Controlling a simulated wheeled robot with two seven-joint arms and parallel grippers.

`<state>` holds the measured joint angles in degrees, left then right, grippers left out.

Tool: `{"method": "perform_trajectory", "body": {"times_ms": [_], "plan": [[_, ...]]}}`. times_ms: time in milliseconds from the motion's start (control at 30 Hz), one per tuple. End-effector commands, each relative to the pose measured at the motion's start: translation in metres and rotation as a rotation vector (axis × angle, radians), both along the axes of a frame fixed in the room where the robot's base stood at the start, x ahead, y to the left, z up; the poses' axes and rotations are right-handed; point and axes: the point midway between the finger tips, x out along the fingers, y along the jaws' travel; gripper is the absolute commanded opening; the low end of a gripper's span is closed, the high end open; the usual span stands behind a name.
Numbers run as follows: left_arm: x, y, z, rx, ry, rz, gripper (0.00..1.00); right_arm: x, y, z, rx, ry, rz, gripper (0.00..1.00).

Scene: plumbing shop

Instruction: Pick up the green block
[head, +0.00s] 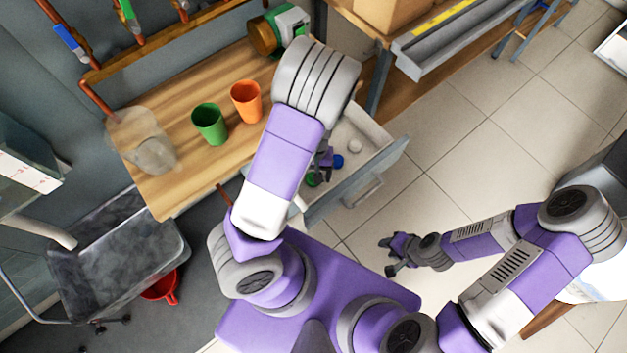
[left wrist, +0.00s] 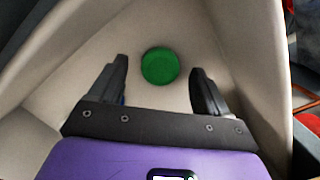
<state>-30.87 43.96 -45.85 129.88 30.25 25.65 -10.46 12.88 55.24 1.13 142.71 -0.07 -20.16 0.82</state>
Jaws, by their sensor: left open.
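A green block (left wrist: 160,66), round as seen from above, lies on the pale floor of an open drawer. It shows between and slightly beyond the open fingertips of my left gripper (left wrist: 159,76), with space on both sides, and the fingers do not hold it. In the head view, the green block (head: 313,180) is partly hidden in the drawer (head: 372,188), beside my left arm. My left gripper (head: 324,160) is mostly hidden behind that arm. My right gripper (head: 389,257) is open and empty above the tiled floor.
Drawer walls rise close around my left gripper. A green cup (head: 209,124) and an orange cup (head: 246,101) stand on the wooden bench (head: 185,184).

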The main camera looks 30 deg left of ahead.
Motion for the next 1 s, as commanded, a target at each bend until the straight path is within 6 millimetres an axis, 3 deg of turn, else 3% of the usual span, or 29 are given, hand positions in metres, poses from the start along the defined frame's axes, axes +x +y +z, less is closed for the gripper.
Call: {"method": "perform_trajectory", "body": {"times_ms": [100,367,767,1000], "plan": [[-0.0013,-0.0002,-0.0111,0.000,0.000,0.000,0.77,0.0000,0.0000,-0.0074,0.000,0.000,0.000,0.38],[-0.0014,-0.0005,-0.0107,0.000,-0.001,0.000,0.77,-0.0001,0.0000,-0.0063,0.000,0.000,0.000,0.38],[-0.0013,-0.0005,-0.0106,0.000,-0.001,0.000,0.17,-0.0001,0.0001,-0.0064,0.000,0.000,0.000,0.38],[-0.0012,-0.0005,-0.0087,-0.001,-0.001,-0.001,0.17,0.0000,0.0000,-0.0051,0.000,0.000,0.000,0.38]]}}
